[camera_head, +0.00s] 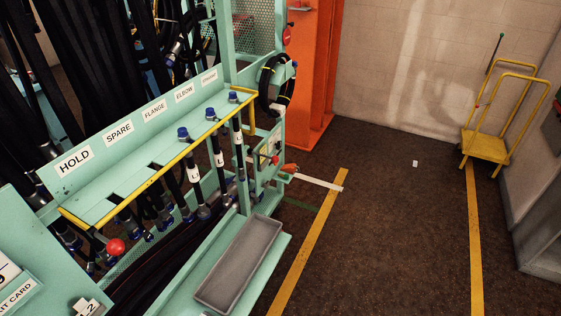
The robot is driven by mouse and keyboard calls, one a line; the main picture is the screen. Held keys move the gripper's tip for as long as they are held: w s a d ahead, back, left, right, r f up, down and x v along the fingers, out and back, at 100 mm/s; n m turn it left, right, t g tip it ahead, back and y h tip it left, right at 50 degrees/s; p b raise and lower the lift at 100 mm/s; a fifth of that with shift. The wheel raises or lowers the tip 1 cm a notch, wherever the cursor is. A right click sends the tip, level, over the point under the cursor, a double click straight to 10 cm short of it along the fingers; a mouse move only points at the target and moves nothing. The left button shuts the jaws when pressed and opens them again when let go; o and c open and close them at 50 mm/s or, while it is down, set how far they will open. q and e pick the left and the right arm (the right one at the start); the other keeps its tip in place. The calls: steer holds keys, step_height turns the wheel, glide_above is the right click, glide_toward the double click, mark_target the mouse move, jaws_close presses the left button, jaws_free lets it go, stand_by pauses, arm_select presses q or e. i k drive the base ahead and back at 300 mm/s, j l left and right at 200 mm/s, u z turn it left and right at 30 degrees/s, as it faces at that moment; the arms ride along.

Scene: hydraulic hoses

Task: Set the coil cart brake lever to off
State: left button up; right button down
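A small yellow cart (486,146) stands on the floor at the far right, near the back wall. It has a flat deck and tall tubular handles. A thin dark lever (494,55) with a green tip rises at its left side and leans slightly right. Which brake setting this is cannot be read. No coil can be made out on the deck. Neither of my grippers is in view.
A teal hose rack (135,140) with labelled slots, a yellow rail and hanging hoses fills the left. A grey tray (240,262) lies on its lower shelf. An orange post (312,75) stands behind. Brown floor between yellow lines (310,240) is largely clear.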

mark_target(275, 159)
steer(key=i+l+z, duration=0.1)
steer(key=i+l, duration=0.7)
steer(key=i, duration=0.2)
